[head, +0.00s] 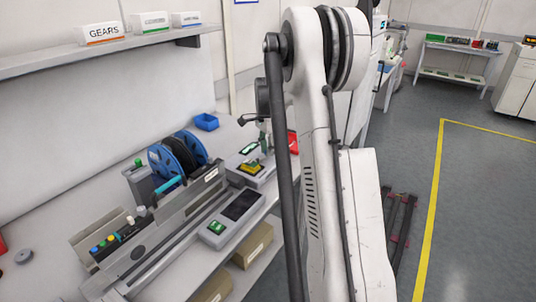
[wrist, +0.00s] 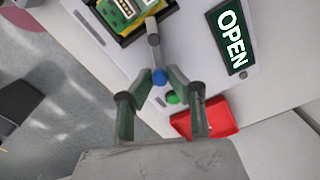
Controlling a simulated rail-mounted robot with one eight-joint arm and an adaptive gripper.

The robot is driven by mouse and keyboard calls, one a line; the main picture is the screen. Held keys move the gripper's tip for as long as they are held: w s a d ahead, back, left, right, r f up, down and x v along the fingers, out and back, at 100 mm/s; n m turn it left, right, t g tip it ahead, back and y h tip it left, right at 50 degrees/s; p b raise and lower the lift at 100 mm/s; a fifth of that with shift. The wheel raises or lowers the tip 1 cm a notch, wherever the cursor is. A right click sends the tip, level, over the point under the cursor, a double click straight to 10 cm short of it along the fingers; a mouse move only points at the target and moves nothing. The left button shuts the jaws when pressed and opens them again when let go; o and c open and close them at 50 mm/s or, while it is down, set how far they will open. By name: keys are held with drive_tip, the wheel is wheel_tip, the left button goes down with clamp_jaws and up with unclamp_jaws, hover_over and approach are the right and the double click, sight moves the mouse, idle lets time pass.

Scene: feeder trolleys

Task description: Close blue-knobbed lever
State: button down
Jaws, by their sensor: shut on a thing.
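The blue knob (wrist: 160,76) sits at the end of a short grey lever (wrist: 154,45) in the wrist view. The lever runs up to the edge of a fixture holding a green and yellow circuit board (wrist: 125,10). My gripper (wrist: 159,79) has its two fingertips closed in on either side of the knob. In the head view the same fixture, with its yellow and green board (head: 250,168), stands on the bench left of my arm. The lever and knob cannot be made out there.
An OPEN sign (wrist: 231,38) and a green button (wrist: 173,97) are on the fixture's panel, close to my fingers. A red tray (wrist: 207,118) lies beside it.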

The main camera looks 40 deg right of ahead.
drive_tip(key=w+n, duration=0.1)
drive_tip(key=n, duration=0.1)
drive_tip(key=n+b, duration=0.1)
drive_tip(key=n, duration=0.1)
drive_tip(key=shift+w+n, duration=0.3)
drive_tip(key=shift+w, duration=0.1)
idle(0.4)
drive_tip(key=c, duration=1.6)
unclamp_jaws()
drive_tip(key=shift+c, duration=0.2)
wheel_tip(320, 180, up, 12)
